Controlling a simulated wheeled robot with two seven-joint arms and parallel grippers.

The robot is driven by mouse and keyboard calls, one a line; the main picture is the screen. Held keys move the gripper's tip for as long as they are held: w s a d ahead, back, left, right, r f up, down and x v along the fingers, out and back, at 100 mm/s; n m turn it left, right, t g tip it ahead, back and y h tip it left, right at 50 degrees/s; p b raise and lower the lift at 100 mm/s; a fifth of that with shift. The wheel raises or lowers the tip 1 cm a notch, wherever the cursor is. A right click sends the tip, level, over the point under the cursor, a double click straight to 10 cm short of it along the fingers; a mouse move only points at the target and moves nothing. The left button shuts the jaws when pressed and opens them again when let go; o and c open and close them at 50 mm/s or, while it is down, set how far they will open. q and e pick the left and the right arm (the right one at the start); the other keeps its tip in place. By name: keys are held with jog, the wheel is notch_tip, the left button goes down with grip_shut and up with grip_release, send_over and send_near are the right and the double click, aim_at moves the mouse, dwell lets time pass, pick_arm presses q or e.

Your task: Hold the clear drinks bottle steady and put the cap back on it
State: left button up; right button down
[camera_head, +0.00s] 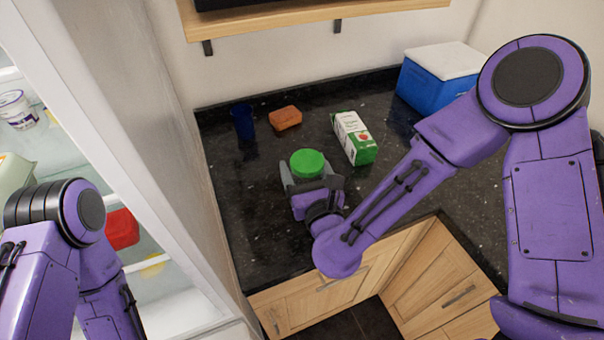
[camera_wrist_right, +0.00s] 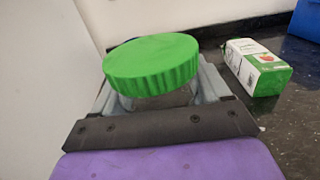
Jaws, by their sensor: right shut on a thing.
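A wide clear container with a ribbed green lid (camera_head: 308,163) stands on the dark counter in the head view. In the right wrist view the green lid (camera_wrist_right: 153,60) sits on top of the clear body (camera_wrist_right: 160,100); whether it is screwed tight I cannot tell. My right gripper (camera_head: 311,180) is shut on this container, one finger on each side below the lid. Its fingers also show in the right wrist view (camera_wrist_right: 158,93). My left arm is at the left of the head view, but its gripper is out of view. I see no other clear bottle and no loose cap.
A dark blue cup (camera_head: 243,121) and an orange sponge-like block (camera_head: 285,118) are behind. A blue cooler (camera_head: 436,80) with a white lid stands at the back right. An open fridge (camera_head: 170,283) is left. The counter's left front is clear.

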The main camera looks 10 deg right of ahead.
jog(key=shift+s+r, duration=0.2)
jog(key=shift+s, duration=0.15)
jog(key=shift+f, duration=0.15)
jog(key=shift+c, duration=1.7)
grip_release()
jog(key=shift+f, duration=0.1)
jog(key=o, duration=0.3)
jog(key=shift+w, duration=0.2)
jog(key=shift+o, duration=0.2)
jog(key=shift+s+r, duration=0.15)
jog(key=shift+r, duration=0.1)
jog(key=shift+s+d+f+b, duration=0.1)
jog(key=shift+s+f+b, duration=0.05)
jog(key=shift+s+b, duration=0.3)
jog(key=shift+s+f+b, duration=0.15)
jog(key=shift+s+b, duration=0.1)
jog(key=shift+s, duration=0.3)
jog(key=s+p, duration=0.9)
jog(key=s, duration=0.1)
jog(key=shift+d+r, duration=0.25)
jog(key=shift+d, duration=0.15)
